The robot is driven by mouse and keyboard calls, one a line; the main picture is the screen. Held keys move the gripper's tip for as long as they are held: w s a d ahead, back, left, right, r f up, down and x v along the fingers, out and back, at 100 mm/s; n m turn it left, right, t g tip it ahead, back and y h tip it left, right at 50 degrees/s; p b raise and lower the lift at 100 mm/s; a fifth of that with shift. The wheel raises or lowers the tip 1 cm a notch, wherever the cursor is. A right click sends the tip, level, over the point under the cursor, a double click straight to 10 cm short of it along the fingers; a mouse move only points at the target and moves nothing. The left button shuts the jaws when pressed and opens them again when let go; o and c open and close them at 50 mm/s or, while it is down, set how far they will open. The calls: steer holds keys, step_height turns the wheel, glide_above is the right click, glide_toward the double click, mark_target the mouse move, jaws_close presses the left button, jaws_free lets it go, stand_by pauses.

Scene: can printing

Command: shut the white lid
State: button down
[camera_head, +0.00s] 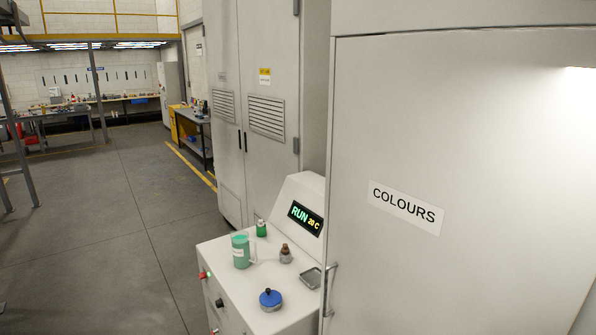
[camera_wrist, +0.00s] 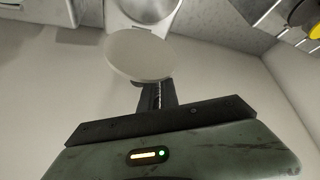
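A round off-white disc (camera_wrist: 140,55), which looks like the white lid, is close in front of my gripper in the wrist view. It is seen at a tilt, with its lower rim showing. My gripper (camera_wrist: 157,92) has its dark fingers together in the middle, just below the disc. The disc covers the fingertips, so I cannot tell whether they touch it. Behind the disc, a white rounded part with a grey inside (camera_wrist: 147,10) shows at the top edge. In the head view I see neither my gripper nor the white lid.
A tall cabinet door marked COLOURS (camera_head: 470,150) fills the right of the head view. A white console (camera_head: 240,288) with a RUN display carries a green jug (camera_head: 241,251), a small green bottle (camera_head: 261,228), a brown-topped bottle (camera_head: 286,254) and a blue-topped tin (camera_head: 270,299). Floor at left is clear.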

steer(key=shift+s+a+f, duration=0.2)
steer(key=shift+s+a, duration=0.8)
steer(key=shift+a, duration=0.1)
steer(key=shift+s+a+f, duration=0.1)
steer(key=shift+s+a, duration=0.55)
steer(key=shift+a, duration=0.3)
steer(key=shift+w+d, duration=0.1)
steer(key=shift+w+d+r+p, duration=0.15)
steer(key=shift+d+r+p, duration=0.05)
steer(key=shift+r+p, duration=0.75)
step_height(320, 180, up, 6)
steer(key=p, duration=0.6)
steer(key=shift+a, duration=0.1)
